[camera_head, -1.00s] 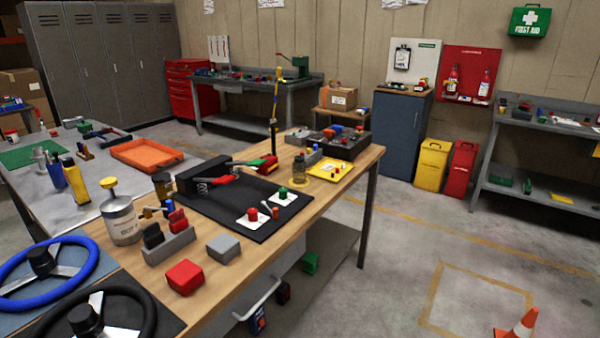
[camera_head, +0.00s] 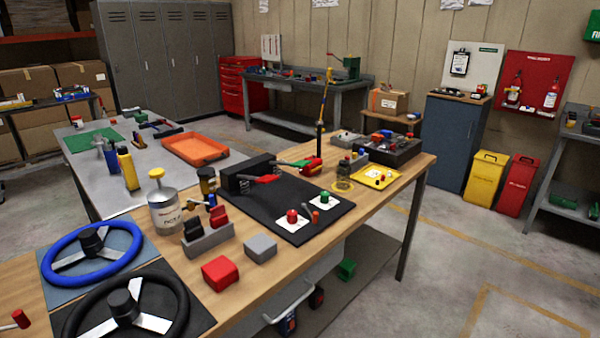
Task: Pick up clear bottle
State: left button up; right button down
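A small see-through bottle or jar (camera_head: 344,178) with a yellowish tint and a dark top stands upright on the wooden workbench (camera_head: 383,207), between the black mat and the yellow tray. It is small here, and I cannot tell whether it is the clear bottle meant. A yellow bottle (camera_head: 128,168) stands on the grey table at the left. Neither of my grippers is in view, and nothing is seen holding any bottle.
A blue steering wheel (camera_head: 93,253), a white can (camera_head: 164,208), a red block (camera_head: 220,273) and a black mat (camera_head: 265,212) crowd the near workbench. A yellow tray (camera_head: 377,176) lies farther back. Open concrete floor (camera_head: 440,270) lies to the right.

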aim_at(344, 169)
jog(key=i+l+u, duration=0.15)
jog(key=l+u, duration=0.15)
jog(key=l, duration=0.15)
jog(key=i+l+u, duration=0.1)
jog(key=l+u, duration=0.2)
jog(key=l, duration=0.15)
jog(key=i+l+u, duration=0.15)
jog(key=l, duration=0.85)
jog(key=l+u, duration=0.15)
jog(key=l, duration=0.8)
jog(key=i+l, duration=0.05)
